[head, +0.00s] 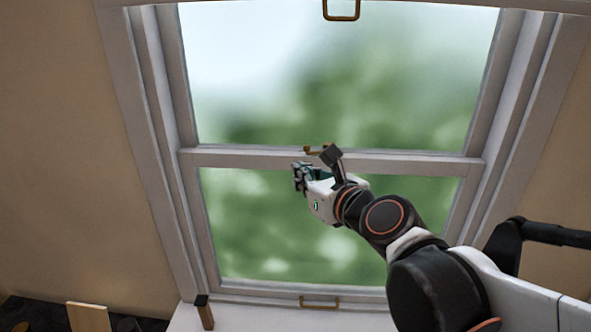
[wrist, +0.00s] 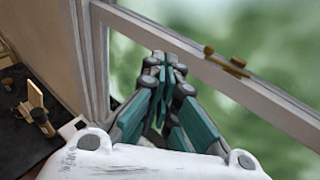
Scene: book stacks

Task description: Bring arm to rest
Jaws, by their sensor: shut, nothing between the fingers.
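My gripper (head: 300,178) is raised in front of the window, near the middle rail, with my arm reaching in from the lower right. In the wrist view my gripper (wrist: 166,66) has its teal-lined fingers together, with nothing held between them. A brass latch (head: 316,150) sits on the middle rail, partly hidden behind my wrist. The latch also shows in the wrist view (wrist: 226,62), to the right of the fingertips and apart from them.
The white-framed window (head: 330,160) fills most of the head view. Brass handles are at its top (head: 341,18) and bottom (head: 320,306). A small dark-topped wooden object (head: 205,314) stands on the sill's left. A wooden block (head: 88,317) is on the dark surface at lower left.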

